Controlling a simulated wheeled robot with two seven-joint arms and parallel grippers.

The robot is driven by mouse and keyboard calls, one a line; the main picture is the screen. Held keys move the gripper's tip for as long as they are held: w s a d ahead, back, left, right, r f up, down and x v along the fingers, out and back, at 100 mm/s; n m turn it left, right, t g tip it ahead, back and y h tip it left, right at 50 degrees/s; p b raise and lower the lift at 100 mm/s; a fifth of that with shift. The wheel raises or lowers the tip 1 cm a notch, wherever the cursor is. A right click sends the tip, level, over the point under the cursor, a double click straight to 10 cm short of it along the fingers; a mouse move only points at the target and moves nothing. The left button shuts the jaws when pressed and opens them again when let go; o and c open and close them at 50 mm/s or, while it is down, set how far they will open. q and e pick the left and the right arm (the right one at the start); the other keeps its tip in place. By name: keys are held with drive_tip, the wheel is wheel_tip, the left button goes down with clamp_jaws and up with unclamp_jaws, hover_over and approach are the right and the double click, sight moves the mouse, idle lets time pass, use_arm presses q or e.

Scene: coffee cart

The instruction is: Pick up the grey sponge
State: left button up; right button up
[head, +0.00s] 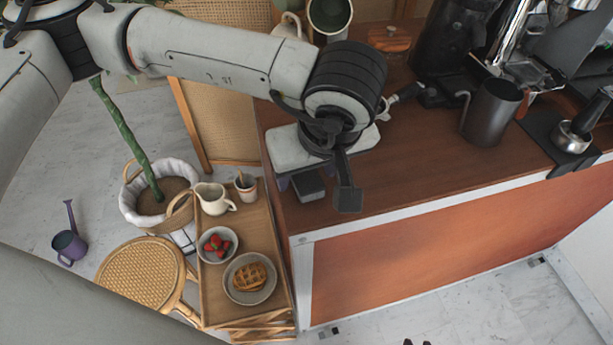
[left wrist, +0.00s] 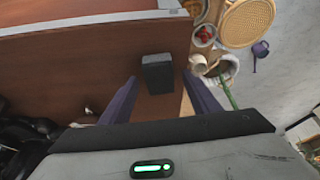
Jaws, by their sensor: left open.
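The grey sponge (head: 308,184) is a small dark grey block on the brown wooden counter, near its left end. In the head view my left gripper is right over it and hides part of it. In the left wrist view the sponge (left wrist: 157,73) lies between and just beyond the two purple fingers of my left gripper (left wrist: 160,90). The fingers are apart, and I see no clear contact with the sponge. My right gripper does not show clearly in either view.
A wooden tray table (head: 281,290) with a waffle plate (head: 238,293), strawberry bowl (head: 233,236) and cream jug (head: 212,199) stands left of the counter. A dark metal pitcher (head: 490,112) and coffee machine parts stand to the right. The counter's front edge is clear.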

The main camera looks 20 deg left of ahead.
sight(308, 179)
use_arm(q)
drive_tip(key=c, duration=1.1)
drive_tip(key=shift+c, duration=0.2)
wheel_tip(308, 179, up, 10)
drive_tip(key=shift+b, duration=0.45)
